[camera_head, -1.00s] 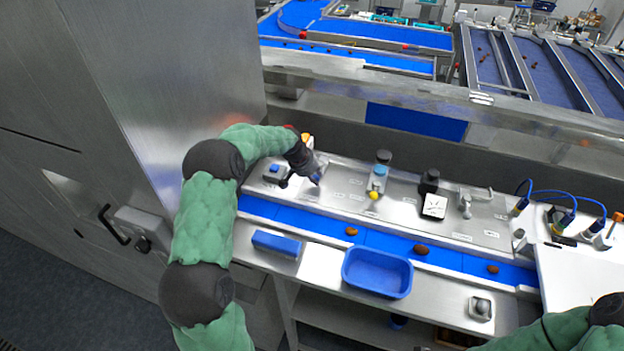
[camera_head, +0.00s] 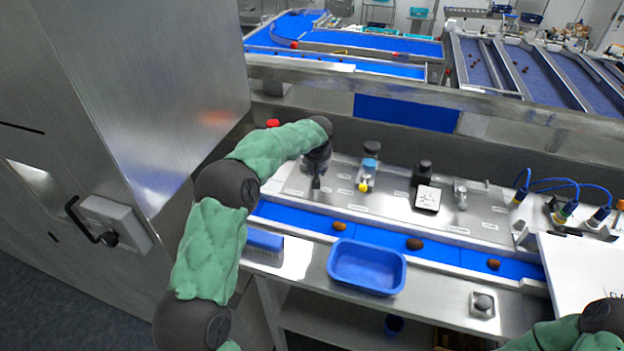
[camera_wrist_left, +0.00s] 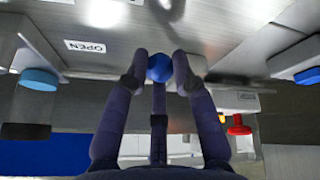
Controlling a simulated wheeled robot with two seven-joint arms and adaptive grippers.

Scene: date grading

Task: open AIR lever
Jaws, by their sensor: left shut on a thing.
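My left gripper (camera_head: 317,184) reaches down to the steel panel (camera_head: 395,205) at its left end in the head view. In the left wrist view the gripper (camera_wrist_left: 160,82) is shut on a round blue knob (camera_wrist_left: 159,66), with fingers on both sides of it. The knob appears to be the lever's handle; its shaft is mostly hidden. A plate reading OPEN (camera_wrist_left: 85,46) lies to the left of the knob in the wrist view. No AIR label is legible. My right gripper is out of view; only part of that arm shows at bottom right.
A valve with a blue cap (camera_head: 370,163) and yellow knob (camera_head: 363,187) stands right of the gripper. Further right are a white-faced device (camera_head: 427,198) and a metal lever (camera_head: 470,190). A blue belt (camera_head: 375,236) carrying dates and a blue tray (camera_head: 367,267) lie in front.

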